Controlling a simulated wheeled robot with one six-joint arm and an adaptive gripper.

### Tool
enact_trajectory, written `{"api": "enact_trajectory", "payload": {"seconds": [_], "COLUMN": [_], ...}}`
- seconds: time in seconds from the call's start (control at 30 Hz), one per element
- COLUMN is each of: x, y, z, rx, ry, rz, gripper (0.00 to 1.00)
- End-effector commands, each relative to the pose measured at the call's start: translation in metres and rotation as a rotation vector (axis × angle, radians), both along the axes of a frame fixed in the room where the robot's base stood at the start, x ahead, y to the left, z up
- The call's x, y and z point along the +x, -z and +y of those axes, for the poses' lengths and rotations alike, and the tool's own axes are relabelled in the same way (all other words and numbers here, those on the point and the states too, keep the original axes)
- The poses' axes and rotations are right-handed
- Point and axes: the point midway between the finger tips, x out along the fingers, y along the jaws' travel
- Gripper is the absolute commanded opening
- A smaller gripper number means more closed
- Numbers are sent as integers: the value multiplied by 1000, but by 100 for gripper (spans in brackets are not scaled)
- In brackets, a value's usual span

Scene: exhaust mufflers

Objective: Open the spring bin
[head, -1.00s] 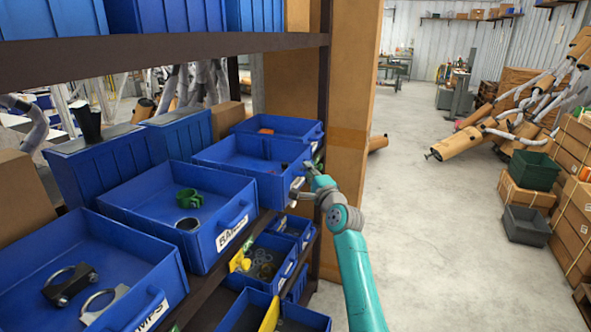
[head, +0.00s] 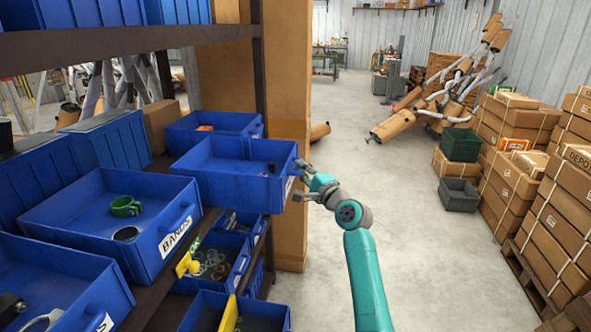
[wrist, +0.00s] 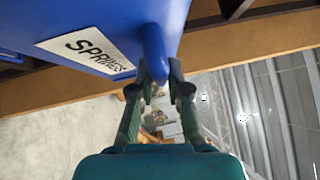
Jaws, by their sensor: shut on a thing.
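The spring bin (head: 232,186) is a blue open-topped bin on the middle shelf in the head view, sticking out past the bins beside it. A small dark thing shows inside near its front. In the wrist view its blue front (wrist: 60,18) carries a white label (wrist: 88,52) reading SPRINGS. My gripper (head: 298,180) is at the bin's front and shut on its blue handle (wrist: 154,52), which shows between the fingers in the wrist view. The far part of the handle is hidden by the fingers.
A blue bin labelled BANDS (head: 110,235) stands nearer on the same shelf, with a green clamp (head: 125,206) in it. Another blue bin (head: 215,122) sits beyond. A brown pillar (head: 290,200) stands behind my gripper. Open floor (head: 400,230) lies to the right.

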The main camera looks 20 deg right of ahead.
Motion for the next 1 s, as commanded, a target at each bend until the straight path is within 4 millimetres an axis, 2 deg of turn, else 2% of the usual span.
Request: {"api": "enact_trajectory", "payload": {"seconds": [0.27,0.3,0.37,0.4,0.77,0.87,1.0], "x": [0,0,0,0,-4,-14,-39], "y": [2,2,2,2,1,3,7], "z": [0,0,0,0,-1,-3,-7], "rx": [0,0,0,0,0,0,0], "ry": [-1,-1,-1,-1,1,2,2], "rz": [3,3,3,3,1,0,1], "gripper": [0,23,38,41,41,41,41]}}
